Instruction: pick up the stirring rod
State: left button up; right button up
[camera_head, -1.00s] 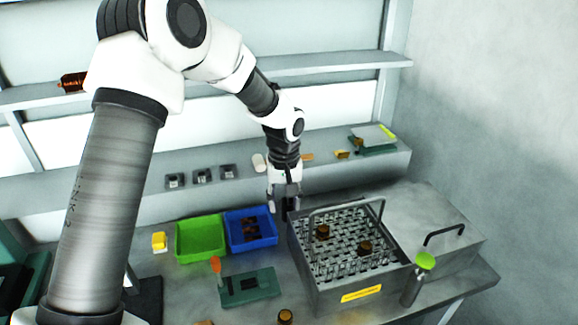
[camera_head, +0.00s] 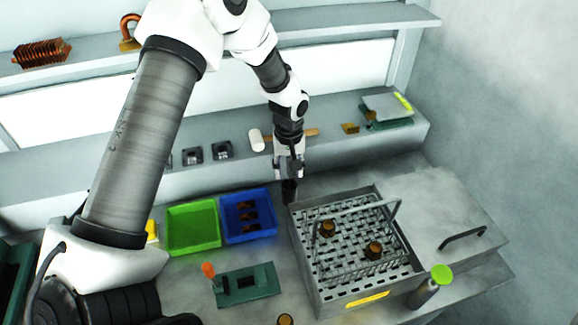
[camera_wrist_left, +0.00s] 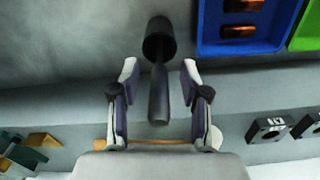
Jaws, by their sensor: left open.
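The stirring rod looks to be the grey rod (camera_wrist_left: 158,98) in the left wrist view, standing in a dark round holder (camera_wrist_left: 160,38). In the head view the dark holder (camera_head: 289,192) stands on the bench between the blue bin and the metal basket bath. My left gripper (camera_head: 289,168) is just above the holder there. In the left wrist view its two fingers (camera_wrist_left: 160,85) are open, one on each side of the rod, with gaps on both sides. In the head view the rod is hard to make out among the fingers. My right gripper is not in view.
The blue bin (camera_head: 224,232) and green bin (camera_head: 171,246) stand left of the holder. The metal bath (camera_head: 335,298) with its raised handle stands close at right. A mallet (camera_head: 256,141) lies on the ledge behind. A green plate (camera_head: 268,290) lies in front.

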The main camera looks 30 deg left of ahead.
pick_arm(q)
jog(key=shift+w+f, duration=0.1)
jog(key=shift+f, duration=0.1)
jog(key=shift+s+d+r, duration=0.2)
jog(key=shift+s, duration=0.05)
jog(key=shift+c, duration=1.4)
jog(key=shift+s+r, duration=0.1)
jog(key=c, duration=0.5)
grip_shut()
